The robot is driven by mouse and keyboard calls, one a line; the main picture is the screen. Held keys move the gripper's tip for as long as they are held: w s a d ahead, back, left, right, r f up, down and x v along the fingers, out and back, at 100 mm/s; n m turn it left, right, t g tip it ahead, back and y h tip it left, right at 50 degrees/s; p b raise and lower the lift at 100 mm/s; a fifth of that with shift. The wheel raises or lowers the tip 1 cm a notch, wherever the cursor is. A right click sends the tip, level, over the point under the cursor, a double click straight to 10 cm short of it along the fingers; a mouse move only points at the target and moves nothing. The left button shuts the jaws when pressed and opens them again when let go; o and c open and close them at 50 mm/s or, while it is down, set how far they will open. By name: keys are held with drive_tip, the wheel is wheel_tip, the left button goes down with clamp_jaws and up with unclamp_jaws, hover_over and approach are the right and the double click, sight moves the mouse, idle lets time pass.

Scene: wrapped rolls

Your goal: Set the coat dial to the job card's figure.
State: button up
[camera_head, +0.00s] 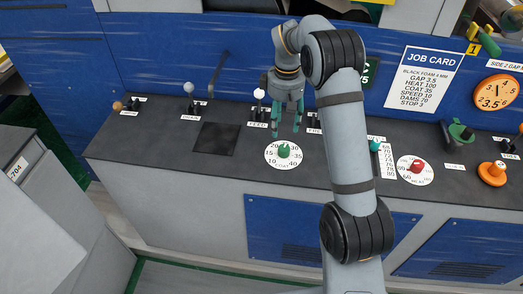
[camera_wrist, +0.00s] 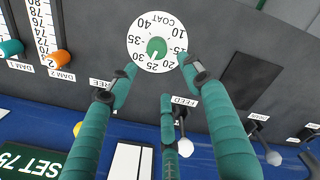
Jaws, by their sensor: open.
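The coat dial (camera_head: 283,154) is a white disc with a green knob (camera_head: 284,150) on the dark console top. In the wrist view the dial (camera_wrist: 136,42) appears upside down, with its knob (camera_wrist: 156,47) at the centre. The knob's pale mark points to the low side there, around 25 to 30; the exact figure is hard to read. The job card (camera_head: 424,80) on the blue back panel reads COAT 35. My gripper (camera_head: 286,130) has teal fingers and is open and empty just above and behind the dial. In the wrist view its fingertips (camera_wrist: 160,76) are apart, short of the knob.
A red-knobbed dial (camera_head: 416,167), a teal slider (camera_head: 375,146) and an orange knob (camera_head: 493,172) are to the right. Levers with ball ends, such as the feed lever (camera_head: 259,95), stand along the back. A dark square plate (camera_head: 215,139) lies left of the dial.

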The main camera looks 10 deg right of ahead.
sight(284, 147)
drive_tip(key=shift+s+d+f+n, duration=0.3)
drive_tip(key=shift+s+d+n, duration=0.25)
drive_tip(key=shift+n, duration=0.35)
drive_tip(key=f, duration=0.3)
drive_tip(key=f+p, duration=0.1)
drive_tip(key=f, duration=0.5)
drive_tip(key=shift+a+f, duration=0.25)
drive_tip(key=shift+f, duration=0.15)
drive_tip(key=shift+c, duration=1.4)
drive_tip(key=c, duration=0.7)
drive_tip(key=shift+c, duration=0.8)
